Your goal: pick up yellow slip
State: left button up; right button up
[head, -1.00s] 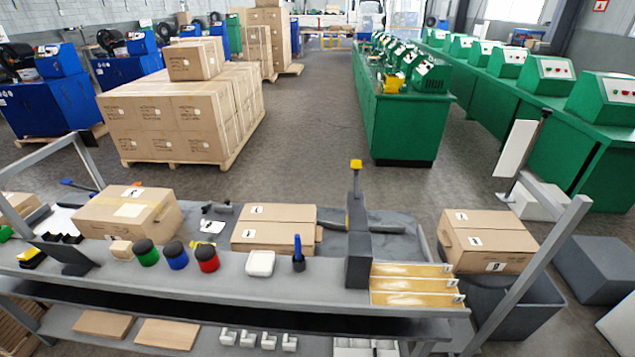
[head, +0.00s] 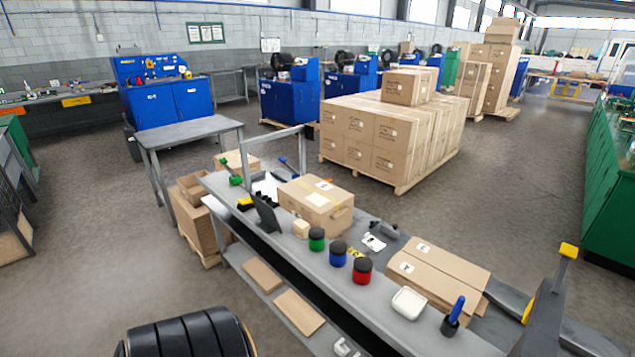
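A small yellow piece (head: 356,253), possibly the yellow slip, lies on the grey packing bench (head: 375,309), partly hidden behind the blue-lidded and red jars. It is too small to tell its shape. Another yellow item (head: 245,203) sits at the bench's far left end, beside a black stand. Neither of my grippers is in view.
Green (head: 317,239), blue (head: 338,253) and red (head: 362,270) jars stand along the bench. A closed carton (head: 316,204), a flatter carton (head: 438,273) and a white dish (head: 408,302) are also there. A black ribbed object (head: 188,337) is at the bottom edge.

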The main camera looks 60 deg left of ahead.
aim_at(355, 253)
jog(key=j+u, duration=0.1)
jog(key=u, duration=1.7)
jog(key=i+l, duration=0.1)
jog(key=i, duration=0.35)
jog(key=i+l, duration=0.1)
jog(key=i, duration=0.35)
